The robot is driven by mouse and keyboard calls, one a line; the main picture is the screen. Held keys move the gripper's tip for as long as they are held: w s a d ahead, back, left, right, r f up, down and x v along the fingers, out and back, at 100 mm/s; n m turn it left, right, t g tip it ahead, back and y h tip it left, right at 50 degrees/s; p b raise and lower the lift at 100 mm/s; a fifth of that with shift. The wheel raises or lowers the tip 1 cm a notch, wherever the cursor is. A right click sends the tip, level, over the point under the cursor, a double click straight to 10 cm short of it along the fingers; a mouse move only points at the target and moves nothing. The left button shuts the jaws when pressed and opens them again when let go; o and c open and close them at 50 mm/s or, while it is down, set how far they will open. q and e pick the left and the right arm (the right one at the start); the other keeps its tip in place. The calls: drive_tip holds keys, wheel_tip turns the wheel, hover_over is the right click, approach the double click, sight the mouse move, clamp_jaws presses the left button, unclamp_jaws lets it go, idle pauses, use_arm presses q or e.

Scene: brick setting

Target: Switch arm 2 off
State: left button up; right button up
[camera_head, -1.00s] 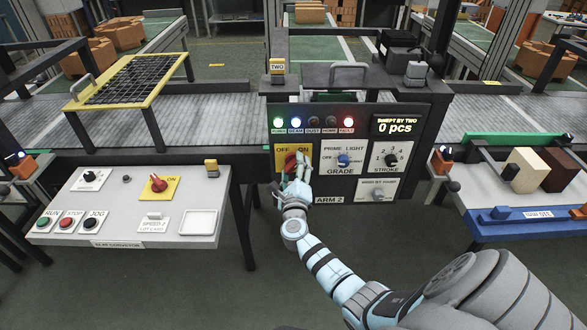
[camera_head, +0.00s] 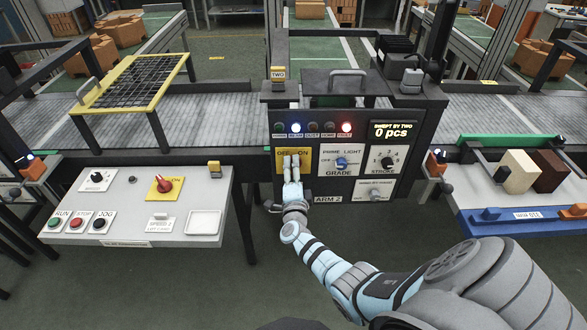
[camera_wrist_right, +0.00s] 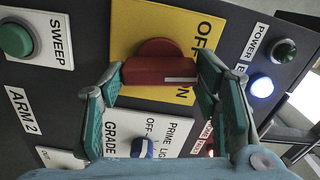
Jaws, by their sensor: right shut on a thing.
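The arm 2 panel (camera_head: 330,185) stands at the centre of the head view. Its yellow OFF/ON plate (camera_head: 304,168) carries a red rotary switch (camera_wrist_right: 158,48), shown large in the right wrist view and hidden by my fingers in the head view. My right gripper (camera_head: 291,162) is shut on the switch handle, one finger on each side. The handle's white mark points roughly along the panel's upright, near the gap between OFF and ON. The POWER lamp (camera_wrist_right: 285,50) is dark. The blue lamp beside it (camera_wrist_right: 261,87) is lit. My left gripper is not in view.
The grade knob (camera_head: 342,163) and stroke knob (camera_head: 388,162) sit right of the switch. A green SWEEP button (camera_wrist_right: 16,40) is below it. A separate conveyor console (camera_head: 140,205) with its own red switch (camera_head: 164,184) stands to the left.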

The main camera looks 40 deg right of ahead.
drive_tip(key=shift+n+p, duration=1)
drive_tip(key=shift+n, duration=2.3)
drive_tip(key=o, duration=1.1)
drive_tip(key=shift+o, duration=0.2)
drive_tip(key=v, duration=1.2)
